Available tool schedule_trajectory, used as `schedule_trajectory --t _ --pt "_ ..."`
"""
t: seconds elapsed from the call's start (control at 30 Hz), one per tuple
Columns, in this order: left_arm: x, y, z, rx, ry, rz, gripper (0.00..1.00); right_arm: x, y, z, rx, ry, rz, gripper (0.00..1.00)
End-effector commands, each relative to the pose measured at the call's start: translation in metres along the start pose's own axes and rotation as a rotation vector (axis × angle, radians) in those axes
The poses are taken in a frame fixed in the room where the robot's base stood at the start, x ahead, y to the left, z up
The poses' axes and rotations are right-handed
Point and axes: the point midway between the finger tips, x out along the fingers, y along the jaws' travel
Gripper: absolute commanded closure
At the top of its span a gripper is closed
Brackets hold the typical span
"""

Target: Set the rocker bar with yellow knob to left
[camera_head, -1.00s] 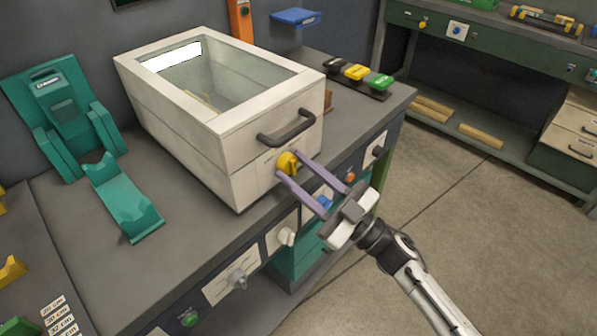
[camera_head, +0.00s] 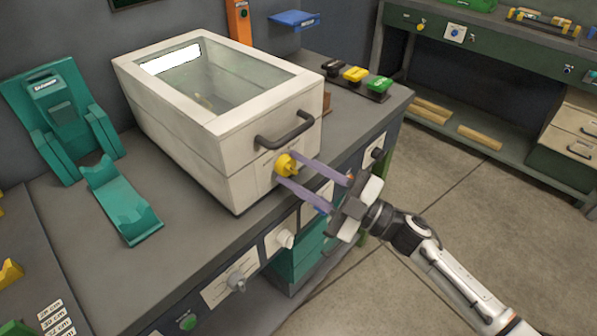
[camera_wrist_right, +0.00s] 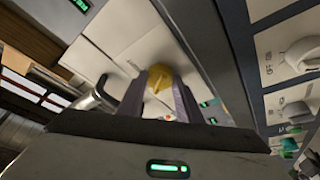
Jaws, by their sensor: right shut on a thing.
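The yellow knob (camera_head: 286,164) sits on the front face of a white box with a glass top (camera_head: 222,132), below its dark handle. In the head view my right gripper (camera_head: 287,167) reaches in from the lower right, its two purple fingers shut on the knob, one above and one below. The right wrist view shows the yellow knob (camera_wrist_right: 160,80) between the fingertips. The fingers hide part of the knob, and I cannot make out its exact setting. My left gripper is not in view.
The dark handle (camera_head: 285,131) juts out just above my fingers. A teal stand (camera_head: 62,115) is at the left, and coloured switches (camera_head: 355,74) stand behind. The floor at the right is clear.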

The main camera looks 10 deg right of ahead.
Motion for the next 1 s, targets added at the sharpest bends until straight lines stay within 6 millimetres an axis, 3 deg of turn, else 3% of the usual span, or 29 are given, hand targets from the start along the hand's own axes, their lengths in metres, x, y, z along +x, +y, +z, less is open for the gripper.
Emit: schedule_trajectory --t 0.5,1.0 --pt "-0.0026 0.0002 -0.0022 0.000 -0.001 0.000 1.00 -0.0003 0.0017 -0.0002 -0.208 0.000 -0.088 0.90" --pt "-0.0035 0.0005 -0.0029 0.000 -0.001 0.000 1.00 -0.0005 0.0020 0.0001 -0.279 -0.001 -0.117 0.90"
